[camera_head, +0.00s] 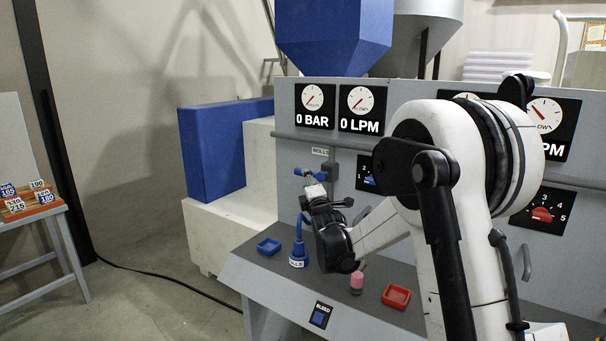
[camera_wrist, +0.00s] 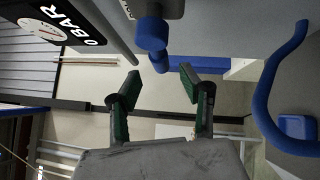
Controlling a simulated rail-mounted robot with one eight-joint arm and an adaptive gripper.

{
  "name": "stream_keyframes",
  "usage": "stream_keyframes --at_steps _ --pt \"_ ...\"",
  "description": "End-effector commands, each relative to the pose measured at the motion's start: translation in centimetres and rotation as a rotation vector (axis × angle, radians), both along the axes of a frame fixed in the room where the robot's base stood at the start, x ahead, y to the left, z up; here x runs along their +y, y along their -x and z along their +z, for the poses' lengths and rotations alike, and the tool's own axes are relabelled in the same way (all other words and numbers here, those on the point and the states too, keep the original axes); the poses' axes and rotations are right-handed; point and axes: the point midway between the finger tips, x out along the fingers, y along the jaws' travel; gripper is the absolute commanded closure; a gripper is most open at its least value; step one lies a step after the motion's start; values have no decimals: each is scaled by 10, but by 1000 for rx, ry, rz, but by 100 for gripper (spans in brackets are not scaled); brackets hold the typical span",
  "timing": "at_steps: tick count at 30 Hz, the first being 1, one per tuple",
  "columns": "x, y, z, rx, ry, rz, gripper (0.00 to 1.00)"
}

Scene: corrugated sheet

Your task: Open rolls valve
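The rolls valve has a blue handle (camera_head: 311,174), set on the grey panel below a small "ROLLS" label (camera_head: 320,152). In the head view the handle lies roughly crosswise, and my gripper (camera_head: 313,190) is right beside it and partly covers it. In the wrist view the blue handle (camera_wrist: 152,34) shows at the top, beyond the fingertips. My gripper (camera_wrist: 160,84) has its two green-padded fingers spread apart with nothing between them. I cannot tell from the head view whether a finger touches the handle. The gauges above (camera_head: 313,97) (camera_head: 361,98) read 0 BAR and 0 LPM.
A grey rail (camera_head: 345,143) runs across the panel above the valve.

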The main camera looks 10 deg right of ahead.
Motion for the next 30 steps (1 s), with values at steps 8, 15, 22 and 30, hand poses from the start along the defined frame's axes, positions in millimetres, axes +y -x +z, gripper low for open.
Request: stream_keyframes --at_steps 8,15,22,30 --pt "1 -46 6 0 -2 0 60" --pt "1 -63 9 0 -1 0 60" --pt "1 -64 9 0 -1 0 60" --pt "1 -64 9 0 -1 0 87"
